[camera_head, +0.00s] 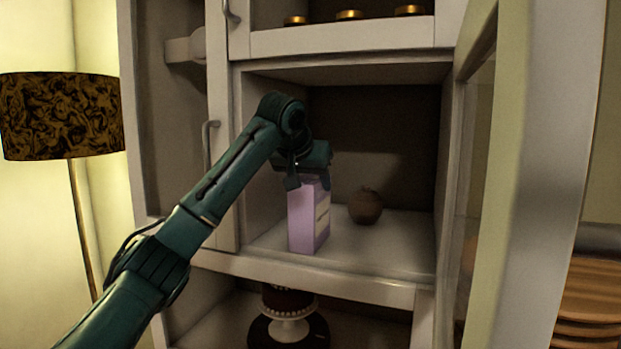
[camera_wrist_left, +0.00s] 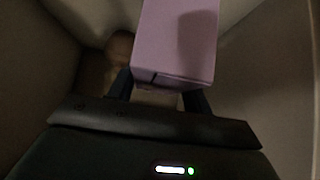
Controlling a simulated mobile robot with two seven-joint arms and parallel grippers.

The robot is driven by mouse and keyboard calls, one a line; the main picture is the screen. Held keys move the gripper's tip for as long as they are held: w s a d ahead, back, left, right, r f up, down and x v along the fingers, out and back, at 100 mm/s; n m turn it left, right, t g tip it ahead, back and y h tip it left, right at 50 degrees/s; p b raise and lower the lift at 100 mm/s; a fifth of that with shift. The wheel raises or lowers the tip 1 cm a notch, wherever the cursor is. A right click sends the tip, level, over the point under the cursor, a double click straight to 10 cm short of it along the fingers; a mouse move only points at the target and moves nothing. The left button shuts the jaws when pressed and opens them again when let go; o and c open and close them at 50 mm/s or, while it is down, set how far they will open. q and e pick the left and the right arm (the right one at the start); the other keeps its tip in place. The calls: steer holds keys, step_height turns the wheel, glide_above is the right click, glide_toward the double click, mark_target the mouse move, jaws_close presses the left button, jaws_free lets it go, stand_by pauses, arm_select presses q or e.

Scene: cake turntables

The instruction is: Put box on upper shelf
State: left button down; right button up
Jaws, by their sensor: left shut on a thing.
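A lilac box (camera_head: 302,225) with a pale label on its side stands upright at the middle shelf (camera_head: 390,248) of a white cabinet. It looks to be at the shelf surface; whether it touches cannot be told for sure. My left gripper (camera_head: 308,182) reaches in from the left and is shut on the top of the box. In the left wrist view the box (camera_wrist_left: 180,40) sits between the dark fingers (camera_wrist_left: 158,92). The upper shelf (camera_head: 340,36) is above, with several gold-coloured round things along it. My right gripper is not in view.
A brown round object (camera_head: 366,206) sits on the middle shelf right of the box. A cake on a white stand (camera_head: 289,327) is on the shelf below. An open glass door (camera_head: 478,170) borders the right side. A lamp (camera_head: 62,115) stands at left.

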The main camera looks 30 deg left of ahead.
arm_select(q)
steer(key=shift+r, duration=0.1)
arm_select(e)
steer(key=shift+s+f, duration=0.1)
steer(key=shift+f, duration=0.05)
arm_select(q)
steer(key=c, duration=0.6)
jaws_free()
steer(key=shift+s+d+r+b, duration=0.15)
steer(key=shift+s+r+b, duration=0.15)
steer(key=shift+s, duration=0.05)
steer(key=shift+b+v, duration=1)
steer(key=shift+v, duration=4.55)
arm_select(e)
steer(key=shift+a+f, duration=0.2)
